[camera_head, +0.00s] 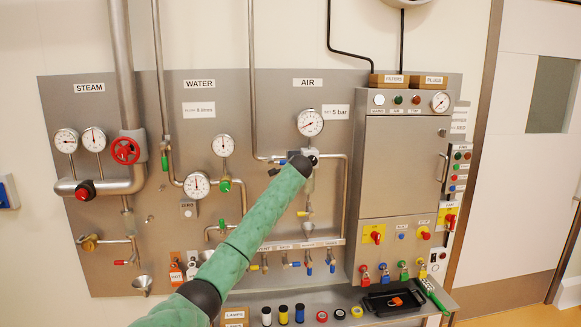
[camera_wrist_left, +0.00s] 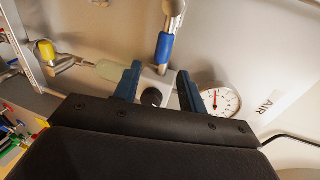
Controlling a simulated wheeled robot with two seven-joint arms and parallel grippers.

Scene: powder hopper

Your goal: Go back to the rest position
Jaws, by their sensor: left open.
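My left arm reaches up in its green sleeve across the head view to the AIR section of the wall panel (camera_head: 230,88). My left gripper (camera_wrist_left: 158,75) is open, its two blue fingers on either side of a pale block with a black round knob (camera_wrist_left: 151,97). I cannot tell whether the fingers touch the block. In the head view the wrist hides most of the gripper and block. A blue-sleeved pipe part (camera_wrist_left: 165,47) is just beyond the block, and the AIR gauge (camera_wrist_left: 219,101) is beside the right finger. My right gripper is in neither view.
The AIR gauge also shows in the head view (camera_head: 310,122). Steel pipes, a red handwheel (camera_head: 125,151) and small valves stick out from the panel. A steel cabinet (camera_head: 402,165) stands to the right. Below are a shelf with small jars and a black tray (camera_head: 393,303).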

